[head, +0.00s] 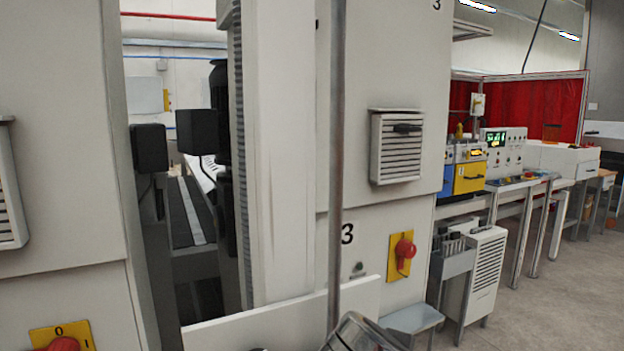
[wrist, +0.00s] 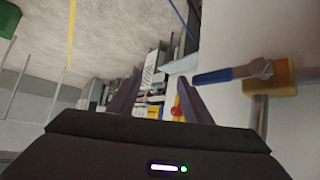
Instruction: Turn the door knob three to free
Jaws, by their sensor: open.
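The red door knob (head: 405,250) sits on a yellow plate (head: 396,270) on the pale cabinet, right of a black number 3, in the head view. Its exact turn position is too small to read. My gripper (wrist: 160,75) shows in the wrist view with its two dark fingers apart and nothing held between them. Small red and yellow parts (wrist: 177,110) show by the right finger, farther off; I cannot tell whether they are this knob. The gripper's fingers do not show in the head view.
Another red knob (head: 63,344) on a yellow plate marked 0 and 1 is at the lower left. A louvred vent (head: 397,147) juts from the cabinet above knob three. A blue lever (wrist: 215,75) on a yellow block is right of my fingers. Open floor (head: 560,290) lies right.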

